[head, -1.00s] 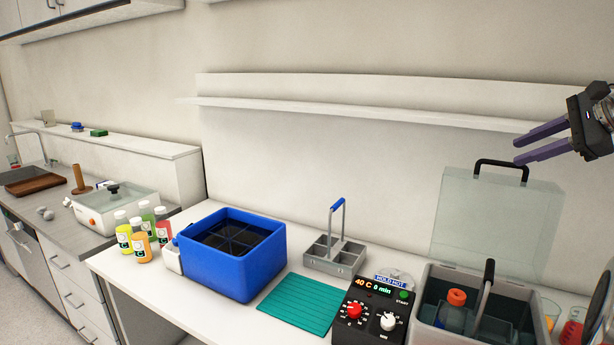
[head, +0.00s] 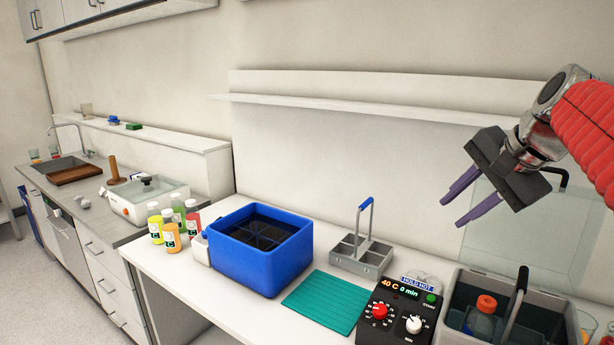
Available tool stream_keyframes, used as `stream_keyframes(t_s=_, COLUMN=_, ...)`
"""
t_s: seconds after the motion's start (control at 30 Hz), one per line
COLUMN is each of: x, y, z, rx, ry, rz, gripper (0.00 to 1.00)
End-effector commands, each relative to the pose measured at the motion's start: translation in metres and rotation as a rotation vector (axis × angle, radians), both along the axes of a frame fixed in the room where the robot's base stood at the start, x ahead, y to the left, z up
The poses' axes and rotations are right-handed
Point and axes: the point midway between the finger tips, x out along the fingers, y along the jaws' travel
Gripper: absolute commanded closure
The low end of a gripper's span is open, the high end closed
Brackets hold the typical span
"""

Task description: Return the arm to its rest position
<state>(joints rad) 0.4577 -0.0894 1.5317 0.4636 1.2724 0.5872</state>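My gripper (head: 450,212) is at the right of the head view, raised in front of the wall and above the bench. Its two purple fingers are apart with nothing between them. They point down and to the left. My red-sleeved arm reaches in from the right edge. The gripper covers part of a clear upright panel (head: 497,240) behind the water bath (head: 448,311). A bottle with an orange cap (head: 485,318) stands inside the bath.
On the white bench are a control box (head: 396,312), a green mat (head: 325,301), a grey carrier (head: 362,259), a blue crate (head: 258,272) and several juice bottles (head: 171,237). A white wall shelf (head: 350,110) runs behind. The air left of the gripper is clear.

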Motion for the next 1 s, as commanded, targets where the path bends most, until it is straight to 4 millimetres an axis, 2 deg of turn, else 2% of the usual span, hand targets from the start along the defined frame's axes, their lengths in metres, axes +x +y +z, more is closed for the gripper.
stream_keyframes(t_s=0.03, x=-0.011, y=0.014, z=-0.008, rx=-0.033, ry=0.002, rz=0.037, gripper=0.70)
stream_keyframes(t_s=0.2, x=-0.044, y=0.046, z=-0.038, rx=-0.155, ry=0.008, rz=0.164, gripper=0.70)
stream_keyframes(t_s=0.5, x=-0.108, y=0.089, z=-0.099, rx=-0.374, ry=0.008, rz=0.409, gripper=0.70)
stream_keyframes(t_s=0.8, x=-0.174, y=0.115, z=-0.169, rx=-0.593, ry=-0.007, rz=0.681, gripper=0.70)
stream_keyframes(t_s=1.0, x=-0.208, y=0.123, z=-0.211, rx=-0.714, ry=-0.023, rz=0.840, gripper=0.70)
